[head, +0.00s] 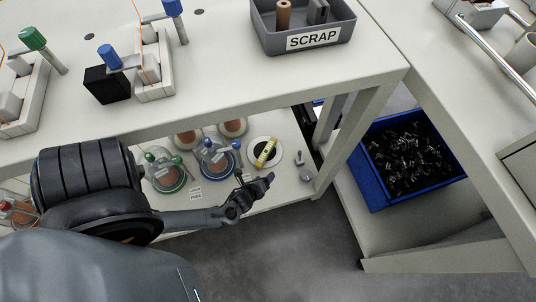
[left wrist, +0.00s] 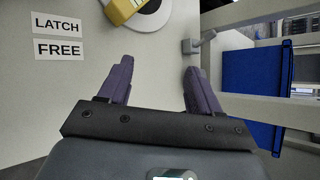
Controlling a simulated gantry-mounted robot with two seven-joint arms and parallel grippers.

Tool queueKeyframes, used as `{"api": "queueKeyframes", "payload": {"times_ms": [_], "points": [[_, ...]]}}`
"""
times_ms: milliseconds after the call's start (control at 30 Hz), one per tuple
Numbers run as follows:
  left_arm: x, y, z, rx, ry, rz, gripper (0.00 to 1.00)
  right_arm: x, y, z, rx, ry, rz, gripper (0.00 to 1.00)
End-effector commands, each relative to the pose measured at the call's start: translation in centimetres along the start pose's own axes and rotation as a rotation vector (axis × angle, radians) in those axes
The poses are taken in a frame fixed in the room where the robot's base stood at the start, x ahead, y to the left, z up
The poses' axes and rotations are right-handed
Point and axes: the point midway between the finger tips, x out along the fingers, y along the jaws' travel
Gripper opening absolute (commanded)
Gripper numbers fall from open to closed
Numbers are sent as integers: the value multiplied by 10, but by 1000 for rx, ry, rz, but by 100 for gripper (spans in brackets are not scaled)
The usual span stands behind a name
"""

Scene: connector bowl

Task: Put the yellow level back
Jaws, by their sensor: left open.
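The yellow level (head: 265,151) lies at a slant on a white round disc (head: 277,161) with a dark middle, on the lower shelf. In the left wrist view the level (left wrist: 121,9) is cut off by the top edge, with the white disc (left wrist: 157,17) beside it. My left gripper (head: 258,184) is over the front part of the shelf, nearer the front edge than the level and apart from it. In the left wrist view my left gripper (left wrist: 156,82) has its purple fingers spread with nothing between them. My right gripper is not in view.
Glass domes with green (head: 166,172) and blue (head: 217,157) rims stand left of the level. A small grey fitting (head: 300,159) is to its right. The upper bench (head: 260,80) overhangs the shelf, and a bench leg (head: 345,130) and blue bin (head: 372,180) are at right.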

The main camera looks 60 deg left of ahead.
Motion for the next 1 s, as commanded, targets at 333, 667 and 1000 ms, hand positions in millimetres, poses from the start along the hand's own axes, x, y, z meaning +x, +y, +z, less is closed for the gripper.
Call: {"api": "queueKeyframes", "payload": {"times_ms": [333,667,1000], "points": [[-123,-120,-26,-1090,293,392,64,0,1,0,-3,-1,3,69],[-231,-155,7,-1552,187,684,64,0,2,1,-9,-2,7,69],[-252,-157,16,-1633,135,729,64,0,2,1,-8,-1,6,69]]}}
